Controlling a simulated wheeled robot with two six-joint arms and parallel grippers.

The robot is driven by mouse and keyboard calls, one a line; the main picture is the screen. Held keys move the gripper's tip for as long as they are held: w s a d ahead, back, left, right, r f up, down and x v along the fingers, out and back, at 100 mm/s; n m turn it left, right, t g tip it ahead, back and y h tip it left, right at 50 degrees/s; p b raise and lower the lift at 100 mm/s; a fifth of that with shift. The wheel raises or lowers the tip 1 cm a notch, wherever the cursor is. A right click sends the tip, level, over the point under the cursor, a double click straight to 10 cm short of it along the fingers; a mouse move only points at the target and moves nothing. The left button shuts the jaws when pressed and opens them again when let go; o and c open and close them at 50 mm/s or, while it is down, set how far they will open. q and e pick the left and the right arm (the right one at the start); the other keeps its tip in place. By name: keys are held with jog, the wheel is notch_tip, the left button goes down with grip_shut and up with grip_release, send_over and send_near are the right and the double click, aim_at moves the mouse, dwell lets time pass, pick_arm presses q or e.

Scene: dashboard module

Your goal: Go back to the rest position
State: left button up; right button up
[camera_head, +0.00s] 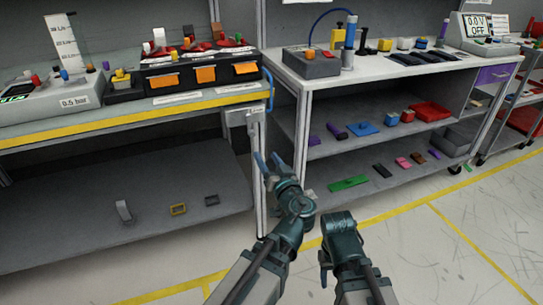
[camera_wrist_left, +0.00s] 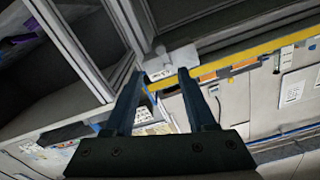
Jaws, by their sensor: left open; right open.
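My left gripper (camera_head: 266,158) is open and empty in the head view, in front of the gap between the two benches. In the left wrist view its two fingers (camera_wrist_left: 157,92) stand apart with nothing between them. They point toward a bench post and a yellow edge strip. My right gripper (camera_head: 337,243) is low in the middle of the head view, over the floor, to the right of the left arm. Its fingers are mostly hidden by its own wrist, and no object shows in it.
The floor (camera_head: 430,265) at the front right is clear.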

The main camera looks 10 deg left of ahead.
pick_arm(q)
jog(key=s+f+m+g+h, duration=0.1)
jog(key=s+f+g+h, duration=0.1)
jog(key=s+f+g, duration=0.45)
jog(key=s+f+m+g+h, duration=0.1)
jog(key=s+f+g, duration=0.15)
jog(key=f, duration=0.65)
jog(key=s+d+f+m+g+h, duration=0.5)
jog(key=s+d+f+g+h, duration=0.1)
jog(key=s+d, duration=0.45)
notch_tip(320, 180, up, 34)
jog(key=p, duration=3.4)
jog(key=shift+s+d, duration=0.2)
jog(key=shift+s, duration=0.2)
